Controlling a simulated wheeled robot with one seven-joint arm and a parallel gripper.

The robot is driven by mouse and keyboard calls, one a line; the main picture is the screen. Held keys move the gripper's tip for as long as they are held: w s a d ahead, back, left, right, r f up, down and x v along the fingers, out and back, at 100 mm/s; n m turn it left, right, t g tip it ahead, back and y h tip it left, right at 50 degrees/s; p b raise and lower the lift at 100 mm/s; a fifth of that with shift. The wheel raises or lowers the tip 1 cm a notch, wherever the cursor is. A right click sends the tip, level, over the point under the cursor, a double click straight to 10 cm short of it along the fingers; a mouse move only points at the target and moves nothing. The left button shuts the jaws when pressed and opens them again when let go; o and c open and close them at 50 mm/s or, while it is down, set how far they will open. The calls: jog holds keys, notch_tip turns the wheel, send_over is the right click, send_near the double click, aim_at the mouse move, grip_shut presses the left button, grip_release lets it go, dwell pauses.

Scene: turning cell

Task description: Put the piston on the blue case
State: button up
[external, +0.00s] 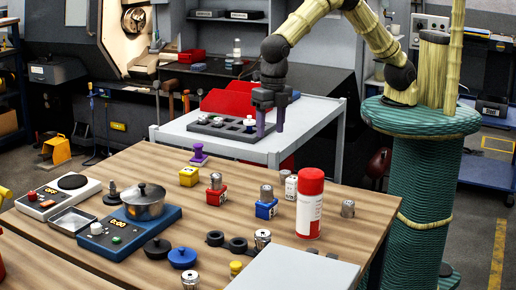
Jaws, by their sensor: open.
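A small blue case (266,210) with a white label stands on the wooden table. A silver metal cylinder (266,192), which looks like a piston, appears to sit on top of it. Similar silver parts stand at the table's right (348,208) and front (262,239); I cannot tell which one is meant as the piston. My gripper (270,129) points down, open, with its two fingers apart over the white cart behind the table. It is beside the right end of a grey tray (228,132). Nothing shows between its fingers.
A red bin (226,101) stands on the cart (180,131).

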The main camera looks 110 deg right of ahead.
jog(key=s+d+r+m+t, duration=0.1)
jog(key=s+d+m+t, duration=0.1)
jog(key=s+d+m, duration=1.8)
jog(key=s+m, duration=0.3)
jog(key=s, duration=0.1)
jog(key=shift+s+r, duration=0.3)
jog(key=shift+r, duration=0.05)
